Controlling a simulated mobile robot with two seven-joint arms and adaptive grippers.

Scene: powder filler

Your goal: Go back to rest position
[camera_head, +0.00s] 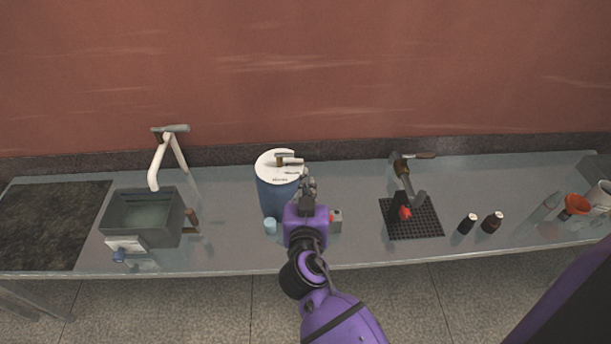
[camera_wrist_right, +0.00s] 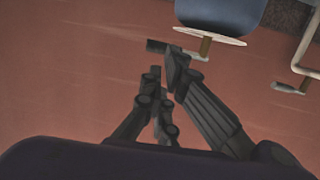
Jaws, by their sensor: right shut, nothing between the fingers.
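My right gripper (camera_head: 308,186) is at the end of the purple arm that reaches over the worktop in the head view. It is shut and empty, just in front of and beside the right side of the blue drum, and hides part of it. I cannot tell if it touches the drum. The blue drum (camera_head: 268,196) stands upright with a white lid (camera_head: 270,163) and a handle on top. In the right wrist view the gripper's dark fingers (camera_wrist_right: 168,78) show in front of the red wall, with the drum (camera_wrist_right: 222,12) upside down above. My left gripper is not in view.
A grey basin (camera_head: 177,218) with a white tap (camera_head: 156,172) is at the left. A small grey box with a red button (camera_head: 336,217) and a light blue cup (camera_head: 270,226) are near the gripper. A black grid (camera_head: 425,222), two dark bottles and an orange funnel (camera_head: 576,205) lie right.

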